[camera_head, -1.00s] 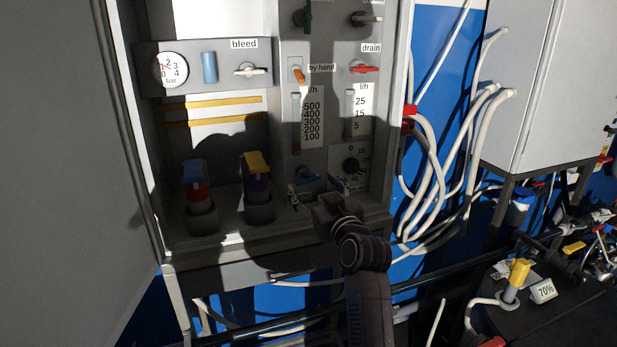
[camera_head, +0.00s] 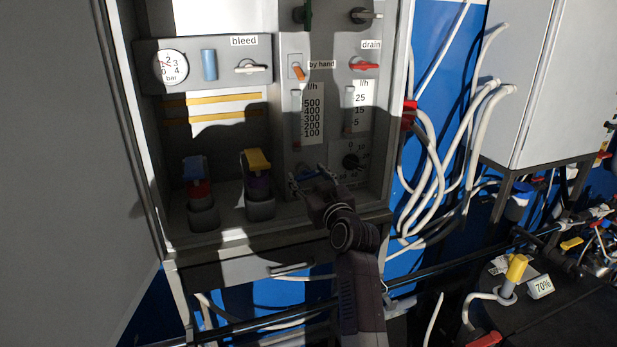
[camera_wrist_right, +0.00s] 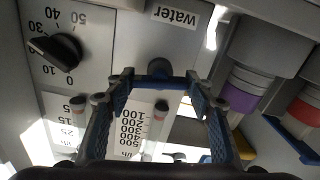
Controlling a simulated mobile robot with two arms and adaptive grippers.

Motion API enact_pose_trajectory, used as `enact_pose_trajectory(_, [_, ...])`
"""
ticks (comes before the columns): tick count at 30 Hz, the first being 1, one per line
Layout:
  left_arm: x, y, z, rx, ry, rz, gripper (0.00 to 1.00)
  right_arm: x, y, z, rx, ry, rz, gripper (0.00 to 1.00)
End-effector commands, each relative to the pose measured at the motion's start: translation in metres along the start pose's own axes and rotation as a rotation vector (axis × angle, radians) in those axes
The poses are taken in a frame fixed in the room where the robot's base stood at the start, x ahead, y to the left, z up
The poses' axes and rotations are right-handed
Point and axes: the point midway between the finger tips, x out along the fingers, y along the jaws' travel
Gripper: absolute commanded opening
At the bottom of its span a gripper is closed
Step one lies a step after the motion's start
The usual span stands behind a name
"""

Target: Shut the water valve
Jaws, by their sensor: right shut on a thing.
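The water valve has a blue handle (camera_wrist_right: 158,72) below the "water" label (camera_wrist_right: 176,16) in the right wrist view, which shows the panel upside down. My right gripper (camera_wrist_right: 160,84) has its two fingers on either side of this handle and is shut on it. In the head view my right gripper (camera_head: 308,181) reaches to the low middle of the cabinet panel, and a bit of the blue handle (camera_head: 308,173) shows there. The gripper hides most of the valve and its label in that view. My left gripper is in neither view.
A dark dial (camera_head: 351,161) sits just right of the gripper. Two flow gauges (camera_head: 297,120) are above it. A yellow-topped holder (camera_head: 257,160) and a blue-topped one (camera_head: 194,168) stand left. The red drain handle (camera_head: 365,66) is higher up. White hoses (camera_head: 440,150) hang at right.

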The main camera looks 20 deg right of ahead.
Motion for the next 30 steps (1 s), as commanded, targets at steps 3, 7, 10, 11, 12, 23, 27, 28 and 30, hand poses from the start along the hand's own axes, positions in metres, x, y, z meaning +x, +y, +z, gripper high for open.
enact_pose_trajectory(3, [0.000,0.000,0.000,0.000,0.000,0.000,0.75,0.000,0.000,0.000,0.000,0.000,0.000,0.24])
enact_pose_trajectory(7, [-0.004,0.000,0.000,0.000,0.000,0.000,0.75,0.000,0.000,-0.001,0.035,-0.001,0.000,0.24])
enact_pose_trajectory(10, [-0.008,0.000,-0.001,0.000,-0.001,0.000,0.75,0.000,0.001,-0.001,0.102,-0.001,0.000,0.24])
enact_pose_trajectory(11, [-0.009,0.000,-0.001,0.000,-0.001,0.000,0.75,0.000,0.001,-0.001,0.122,-0.001,0.000,0.24])
enact_pose_trajectory(12, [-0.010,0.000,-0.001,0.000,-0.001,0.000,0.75,0.000,0.000,-0.001,0.146,-0.002,-0.001,0.24])
enact_pose_trajectory(23, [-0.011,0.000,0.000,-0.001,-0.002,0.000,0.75,0.000,0.000,0.001,0.195,-0.001,-0.001,0.24])
enact_pose_trajectory(27, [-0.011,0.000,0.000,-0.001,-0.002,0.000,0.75,0.000,0.000,0.001,0.194,-0.001,-0.001,0.61])
enact_pose_trajectory(28, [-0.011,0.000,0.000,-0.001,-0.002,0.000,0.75,0.000,0.000,0.001,0.194,-0.001,-0.001,0.64])
enact_pose_trajectory(30, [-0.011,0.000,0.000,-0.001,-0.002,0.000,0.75,0.000,0.000,0.000,0.193,-0.001,-0.001,0.67])
